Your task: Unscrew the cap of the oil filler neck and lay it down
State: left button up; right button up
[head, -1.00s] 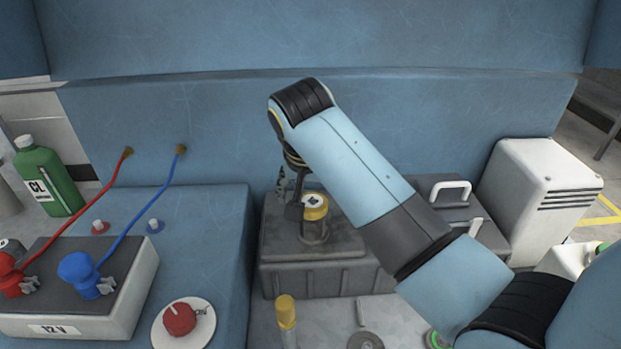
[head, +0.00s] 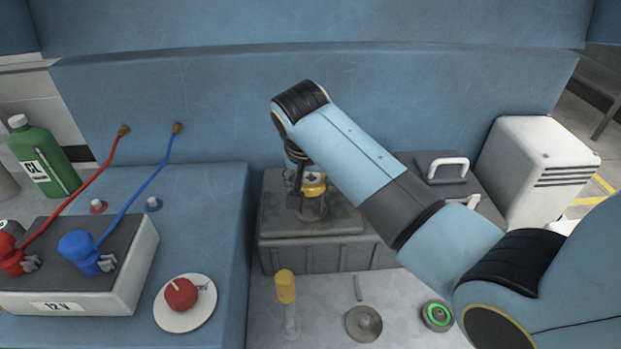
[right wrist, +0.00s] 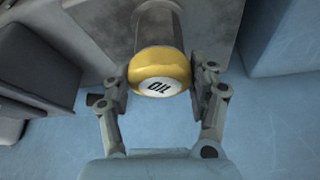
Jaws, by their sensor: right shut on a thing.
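The oil cap (head: 314,186) is yellow with a dark mark on a white top, and sits on the grey filler neck (head: 312,208) on the dark grey block. In the right wrist view the yellow cap (right wrist: 160,69) shows a white label reading OIL, with the neck (right wrist: 158,25) behind it. My right gripper (right wrist: 161,80) is shut on the cap, one finger on each side. In the head view the right gripper (head: 299,183) is partly hidden by my own arm. My left gripper is not in view.
A yellow-topped stick (head: 287,287), a grey disc (head: 363,324) and a green-ringed button (head: 437,315) are in front. A white box (head: 535,175) stands at right.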

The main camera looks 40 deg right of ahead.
jog(key=c, duration=0.4)
jog(key=shift+o, duration=0.2)
jog(key=shift+s+d+r+n+p, duration=0.1)
jog(key=shift+r+n+p, duration=0.05)
jog(key=shift+n+p, duration=0.6)
jog(key=shift+n+t+y+p, duration=0.4)
jog(key=shift+n+y+p, duration=0.1)
jog(key=shift+n+p, duration=1)
jog(key=shift+n, duration=0.15)
jog(key=shift+f+y, duration=0.25)
jog(key=shift+y, duration=0.05)
jog(key=shift+n, duration=0.3)
